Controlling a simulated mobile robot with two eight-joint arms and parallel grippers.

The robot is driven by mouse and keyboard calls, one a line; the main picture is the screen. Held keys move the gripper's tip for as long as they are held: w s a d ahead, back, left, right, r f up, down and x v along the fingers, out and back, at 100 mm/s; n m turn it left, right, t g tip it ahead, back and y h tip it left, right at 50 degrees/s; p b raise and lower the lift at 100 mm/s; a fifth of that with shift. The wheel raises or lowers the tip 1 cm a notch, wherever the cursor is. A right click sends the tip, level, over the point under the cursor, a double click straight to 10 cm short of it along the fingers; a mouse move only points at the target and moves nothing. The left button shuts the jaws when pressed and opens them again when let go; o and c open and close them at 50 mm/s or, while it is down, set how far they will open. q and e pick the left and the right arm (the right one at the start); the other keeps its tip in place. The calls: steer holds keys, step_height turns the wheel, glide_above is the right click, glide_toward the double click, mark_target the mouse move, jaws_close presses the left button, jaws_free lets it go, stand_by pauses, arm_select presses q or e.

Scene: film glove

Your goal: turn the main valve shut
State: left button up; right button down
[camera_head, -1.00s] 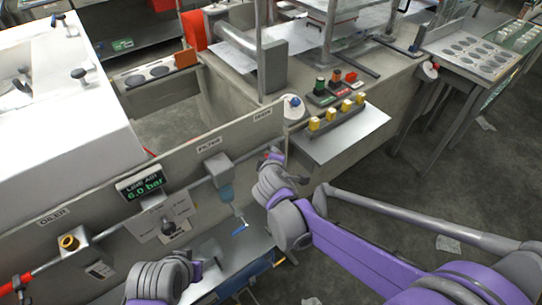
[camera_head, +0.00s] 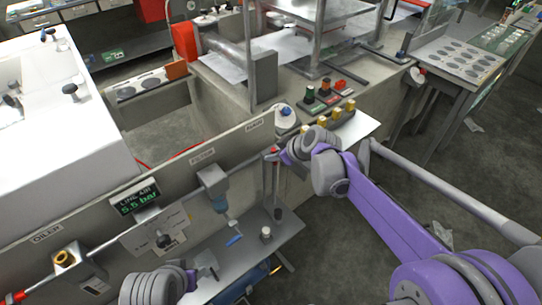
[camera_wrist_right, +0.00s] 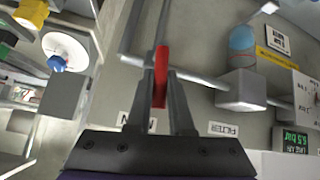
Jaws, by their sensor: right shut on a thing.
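The main valve shows as a red lever handle (camera_wrist_right: 160,76) on the grey pipe in the right wrist view, close to the MAIN label (camera_wrist_right: 138,124). My right gripper (camera_wrist_right: 159,88) is shut on this handle, one dark finger on each side. In the head view my right gripper (camera_head: 276,156) is at the right end of the pipe, below the MAIN plate (camera_head: 255,124); it largely hides the valve. The line air display (camera_head: 136,196) reads 5.5 bar. My left arm is at the bottom; its gripper (camera_head: 200,270) shows poorly and I cannot tell its jaw state.
The filter (camera_head: 218,190) with a blue lever hangs left of the valve; the oiler unit (camera_head: 75,265) is further left. A white round dispenser with a blue knob (camera_head: 285,111) and yellow blocks (camera_head: 335,113) stand near my right arm. Grey floor is open at right.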

steer(key=shift+w+d+g+y, duration=0.15)
steer(key=shift+d+g+y, duration=0.15)
steer(key=shift+y, duration=0.1)
steer(key=shift+m, duration=0.3)
steer(key=c, duration=0.8)
jaws_free()
steer(key=v, duration=1)
steer(key=shift+d+r, duration=0.25)
steer(key=shift+d, duration=0.15)
